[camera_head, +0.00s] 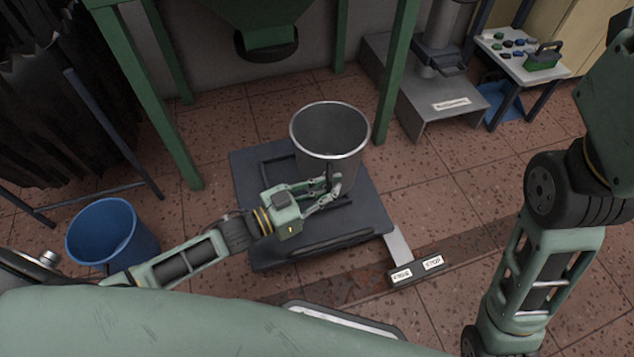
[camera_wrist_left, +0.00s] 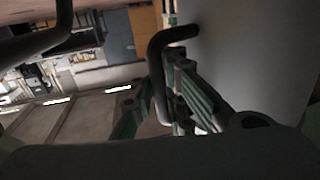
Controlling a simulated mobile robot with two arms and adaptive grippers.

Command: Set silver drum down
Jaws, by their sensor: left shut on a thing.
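The silver drum (camera_head: 325,135) is an open-topped metal cylinder, upright and empty as far as I see inside. It is over the dark platform (camera_head: 250,185) under the green frame. I cannot tell whether its base touches the platform. My left gripper (camera_head: 332,190) is at the drum's near side, shut on its dark handle. In the left wrist view the drum's grey wall (camera_wrist_left: 260,60) fills the right side, and the bent handle (camera_wrist_left: 155,65) passes between the fingers (camera_wrist_left: 160,112). My right arm stands at the right of the head view, its gripper out of view.
Green frame legs (camera_head: 150,90) stand left and right of the platform, with a dark-mouthed hopper (camera_head: 267,42) above. A blue bucket (camera_head: 105,232) is at the left. A grey machine stand (camera_head: 425,95) and small table (camera_head: 520,55) are behind right.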

